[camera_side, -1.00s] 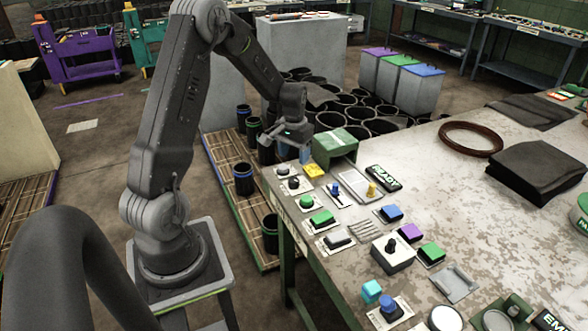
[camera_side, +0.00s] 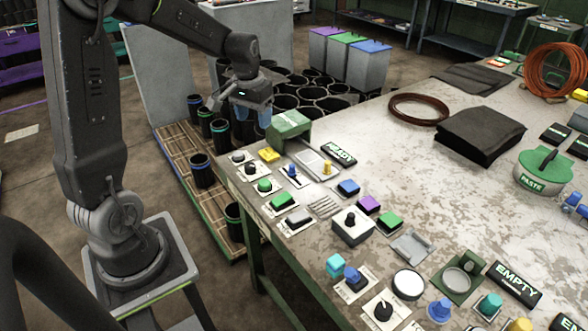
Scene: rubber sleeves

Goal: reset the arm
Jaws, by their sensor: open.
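My arm rises from its stand at the left. My gripper (camera_side: 238,104) hangs from the arm's end at the table's far left corner, empty and with its jaws open. It is in the air over the floor side of the table edge, just left of the green box-shaped housing (camera_side: 289,125). A blue piece (camera_side: 264,117) shows between gripper and housing; I cannot tell what it belongs to.
A black READY sign (camera_side: 339,154) lies behind the controls. Black rubber sheets (camera_side: 480,135) and a brown coil (camera_side: 418,109) lie farther right. Dark sleeves stand on a wooden pallet (camera_side: 205,215) left of the table. An EMPTY sign (camera_side: 513,283) is at the front right.

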